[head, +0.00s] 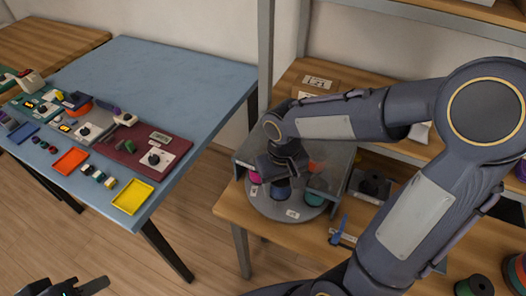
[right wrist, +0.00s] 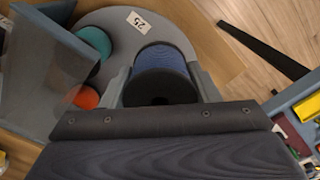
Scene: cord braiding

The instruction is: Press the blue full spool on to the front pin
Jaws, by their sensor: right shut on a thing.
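My right gripper (head: 281,180) reaches down over the round grey turntable (head: 262,206) and is shut on the blue spool (head: 281,192). In the right wrist view the blue spool (right wrist: 165,62) sits between the two fingers (right wrist: 162,88), its dark end toward the camera. The spool is at the front part of the turntable. The front pin is hidden, and I cannot tell whether the spool is seated on it. My left gripper (head: 75,287) is only partly in view at the bottom left, away from the turntable; its jaw opening is unclear.
A magenta spool (head: 255,177) and a teal spool (head: 314,198) stand on the turntable beside the blue one. An orange spool (right wrist: 86,97) is near too. A grey housing (head: 345,170) encloses the turntable's back. A blue table (head: 190,80) with devices and trays stands left.

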